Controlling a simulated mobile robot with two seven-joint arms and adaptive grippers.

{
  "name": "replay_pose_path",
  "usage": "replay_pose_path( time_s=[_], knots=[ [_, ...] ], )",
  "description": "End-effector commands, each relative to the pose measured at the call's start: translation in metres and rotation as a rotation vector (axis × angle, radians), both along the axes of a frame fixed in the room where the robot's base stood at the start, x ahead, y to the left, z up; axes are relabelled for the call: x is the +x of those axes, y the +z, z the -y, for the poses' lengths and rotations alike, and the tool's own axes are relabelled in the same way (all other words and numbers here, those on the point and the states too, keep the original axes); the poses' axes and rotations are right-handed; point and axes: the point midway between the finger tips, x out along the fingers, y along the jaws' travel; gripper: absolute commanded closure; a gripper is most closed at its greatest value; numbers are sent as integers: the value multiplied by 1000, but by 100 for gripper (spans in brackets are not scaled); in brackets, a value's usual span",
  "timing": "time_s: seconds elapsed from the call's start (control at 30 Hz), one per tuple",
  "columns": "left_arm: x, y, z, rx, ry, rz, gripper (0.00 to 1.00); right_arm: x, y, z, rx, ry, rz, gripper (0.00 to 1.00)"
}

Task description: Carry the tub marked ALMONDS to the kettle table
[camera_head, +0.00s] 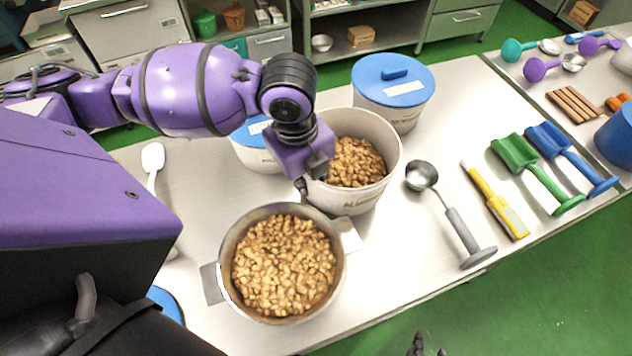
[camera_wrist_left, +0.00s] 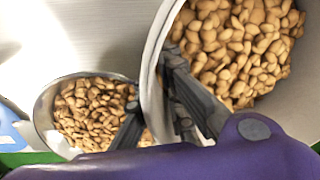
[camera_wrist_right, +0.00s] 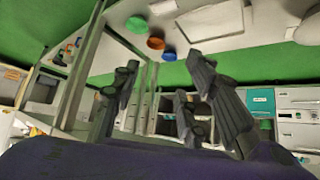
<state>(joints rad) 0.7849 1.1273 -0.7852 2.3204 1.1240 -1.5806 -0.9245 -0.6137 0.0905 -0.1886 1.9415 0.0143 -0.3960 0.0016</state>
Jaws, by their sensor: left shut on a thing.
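The white tub (camera_head: 381,128) with a partly covered label beginning "AL" is open and holds brown nuts. It stands at or just above the pale table, behind a metal bowl of nuts; I cannot tell whether it touches the top. My left gripper (camera_head: 303,184) is shut on the tub's near-left rim. In the left wrist view its fingers (camera_wrist_left: 160,112) straddle the tub wall (camera_wrist_left: 152,70). My right gripper (camera_wrist_right: 163,95) is open and empty, away from the tub; dark fingertips (camera_head: 425,346) show at the head view's bottom edge. I cannot identify the kettle table.
The metal bowl (camera_head: 228,262) is close in front of the tub. Blue-lidded tubs (camera_head: 393,85) stand behind and left. A ladle (camera_head: 461,228), a yellow tool (camera_head: 497,203) and green and blue scoops (camera_head: 517,152) lie right. Green floor (camera_head: 540,290) is clear at lower right.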

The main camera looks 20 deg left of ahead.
Motion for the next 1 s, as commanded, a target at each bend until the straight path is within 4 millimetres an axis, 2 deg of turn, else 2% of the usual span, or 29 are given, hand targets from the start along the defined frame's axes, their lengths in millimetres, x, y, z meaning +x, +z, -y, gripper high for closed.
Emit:
replay_pose_path(
  time_s=[0.27, 0.5, 0.87, 0.9, 1.0],
  knots=[
    [2, -19, 1, -2, 0, 6, 100, 2, 0, 3, -7, 5, 4, 60],
    [2, -47, 1, -2, 0, 6, 100, 9, 2, 0, -3, 6, 16, 60],
    [2, -49, 1, -1, -1, 8, 100, 12, 3, -2, 3, -1, 21, 60],
    [1, -51, 0, 1, 0, 3, 90, 11, 3, -2, 3, -1, 20, 60],
    [1, -51, 0, 0, 0, 4, 77, 9, 2, -1, 3, -2, 17, 60]
  ],
)
